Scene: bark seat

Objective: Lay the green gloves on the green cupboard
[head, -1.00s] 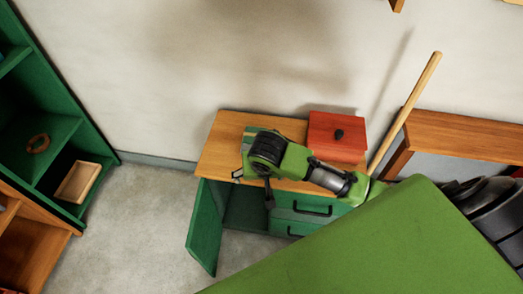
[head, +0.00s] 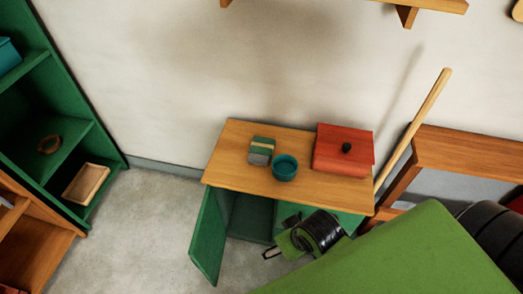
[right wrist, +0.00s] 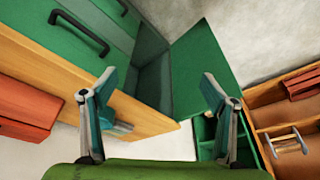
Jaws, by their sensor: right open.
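The green cupboard with a wooden top (head: 226,165) stands against the wall. Its green door (head: 207,238) hangs open at the left. A small folded bundle in green and grey with a pale band (head: 261,151), which looks like the gloves, lies on the top, left of a teal bowl (head: 285,167). My right gripper (head: 270,254) is low in front of the cupboard, clear of the bundle. In the right wrist view the right gripper (right wrist: 158,98) is open with nothing between its fingers, facing the open compartment (right wrist: 154,82). My left gripper is out of view.
A red box with a black knob (head: 343,150) sits on the cupboard's right end. A wooden pole (head: 415,130) leans beside it. A green shelf unit (head: 75,150) stands at the left. Bare floor (head: 150,230) lies between the shelf and the cupboard.

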